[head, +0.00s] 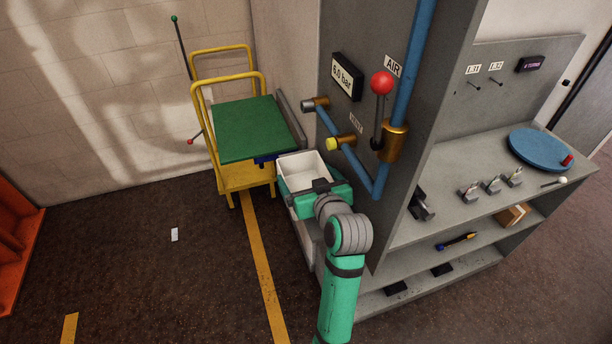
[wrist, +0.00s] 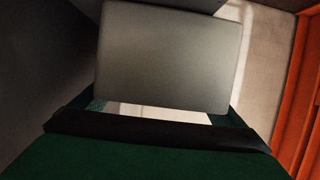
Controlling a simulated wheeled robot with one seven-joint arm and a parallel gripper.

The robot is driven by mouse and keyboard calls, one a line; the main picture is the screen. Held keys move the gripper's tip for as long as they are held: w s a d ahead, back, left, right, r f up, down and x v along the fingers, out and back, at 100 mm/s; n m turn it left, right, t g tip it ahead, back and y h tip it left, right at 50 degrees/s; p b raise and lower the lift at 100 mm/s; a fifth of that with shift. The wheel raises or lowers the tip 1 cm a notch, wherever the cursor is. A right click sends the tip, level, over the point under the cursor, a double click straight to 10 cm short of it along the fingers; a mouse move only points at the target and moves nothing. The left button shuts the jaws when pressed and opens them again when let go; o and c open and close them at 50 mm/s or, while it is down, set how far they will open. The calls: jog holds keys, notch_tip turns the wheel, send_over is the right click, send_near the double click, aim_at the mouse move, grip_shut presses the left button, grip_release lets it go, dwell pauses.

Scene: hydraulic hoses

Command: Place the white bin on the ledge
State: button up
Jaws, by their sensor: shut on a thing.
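The white bin (head: 303,167) is an open-topped box, upright and apparently empty in the head view. My gripper (head: 314,186) is shut on it from the near side, with green fingers at its wall. In the wrist view a plain pale grey face, which looks like the bin (wrist: 170,55), fills the middle between my gripper's fingers (wrist: 165,108). A narrow grey ledge-like strip (head: 291,119) runs along the cabinet's left side, just behind the bin. Below my gripper a pale boxy surface (head: 307,232) shows partly; I cannot tell which is the ledge. The bin's underside is hidden.
A yellow cart (head: 243,177) with a green top (head: 253,128) stands close behind the bin. The grey cabinet (head: 353,130) on the right carries blue pipes (head: 418,55), a red-knobbed lever (head: 381,84) and a yellow-ended valve (head: 334,144). Open floor lies left.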

jog(key=shift+s+d+f, duration=0.1)
jog(key=shift+d, duration=0.15)
jog(key=o, duration=0.9)
jog(key=v, duration=1.2)
jog(key=shift+a, duration=0.1)
jog(key=shift+s, duration=0.1)
